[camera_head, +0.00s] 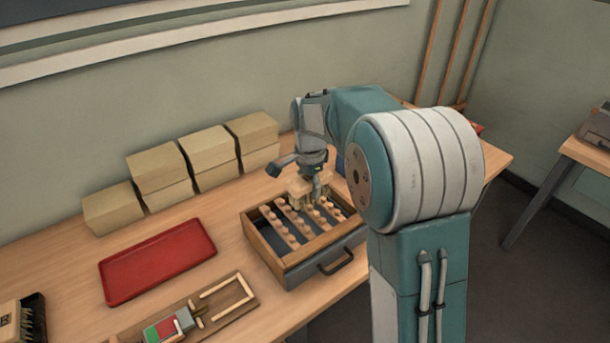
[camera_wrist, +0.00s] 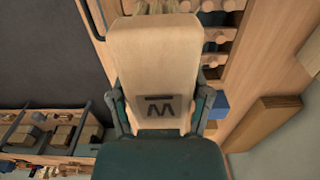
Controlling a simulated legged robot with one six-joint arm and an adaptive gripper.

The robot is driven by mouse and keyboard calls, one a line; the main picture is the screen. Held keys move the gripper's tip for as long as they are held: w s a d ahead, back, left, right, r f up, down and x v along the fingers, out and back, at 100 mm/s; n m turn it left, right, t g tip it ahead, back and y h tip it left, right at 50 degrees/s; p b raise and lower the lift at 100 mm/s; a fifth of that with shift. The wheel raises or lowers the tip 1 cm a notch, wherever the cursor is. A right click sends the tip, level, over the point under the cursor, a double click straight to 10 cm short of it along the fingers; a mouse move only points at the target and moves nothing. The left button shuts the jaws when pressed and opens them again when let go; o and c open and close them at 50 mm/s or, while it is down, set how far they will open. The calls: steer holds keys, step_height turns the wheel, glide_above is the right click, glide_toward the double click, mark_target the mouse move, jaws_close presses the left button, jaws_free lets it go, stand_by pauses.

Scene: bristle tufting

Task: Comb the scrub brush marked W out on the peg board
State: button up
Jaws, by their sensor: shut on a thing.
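My gripper (camera_head: 314,178) is shut on a pale wooden scrub brush (camera_head: 298,189), bristles down, at the far side of the peg board (camera_head: 283,268). The brush fills the middle of the wrist view (camera_wrist: 155,60), with a gripper finger on each side. Its dark label shows a letter like a W with a bar above it; I cannot tell which way up it reads. The peg board is a wooden box with rows of rounded pegs and a dark handle. The bristles are at or just above the pegs; contact is unclear.
A red tray (camera_head: 157,262) lies left of the peg board, bare. Several tan blocks (camera_head: 205,147) stand along the wall. A wooden fixture (camera_head: 235,300) with a red and green piece lies in front. Another dark-bristled brush (camera_head: 22,322) is at the lower left.

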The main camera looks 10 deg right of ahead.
steer(key=shift+d+f, duration=0.2)
steer(key=shift+f, duration=0.15)
steer(key=shift+s+f, duration=0.1)
steer(key=shift+f, duration=2.9)
steer(key=shift+f, duration=0.55)
